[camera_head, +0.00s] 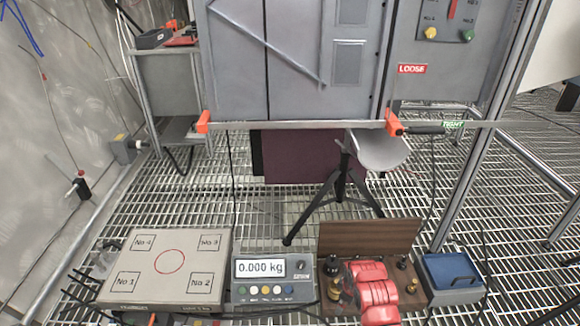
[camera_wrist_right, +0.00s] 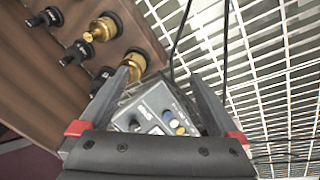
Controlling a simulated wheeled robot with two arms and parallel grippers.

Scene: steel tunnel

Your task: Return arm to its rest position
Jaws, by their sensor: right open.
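My right gripper (camera_wrist_right: 160,82) is open in the right wrist view, with its two grey fingers apart and nothing seen between them. Beyond the fingers shows the scale's indicator (camera_wrist_right: 160,115), with its coloured buttons. The wooden weight case (camera_wrist_right: 50,100) fills the left of that view, with brass weights (camera_wrist_right: 103,28) and black knobs in it. In the head view, red ridged parts (camera_head: 370,290) lie across the open case (camera_head: 370,236); they look like my right arm, partly hiding the weights. My left gripper is not in view.
The weighing platform (camera_head: 130,265) is bare, with a red circle and numbered corners. The indicator (camera_head: 272,278) reads 0.000 kg. A blue box (camera_head: 450,272) stands right of the case. A black tripod (camera_head: 340,185) stands behind on the grating, before a grey cabinet (camera_head: 290,60).

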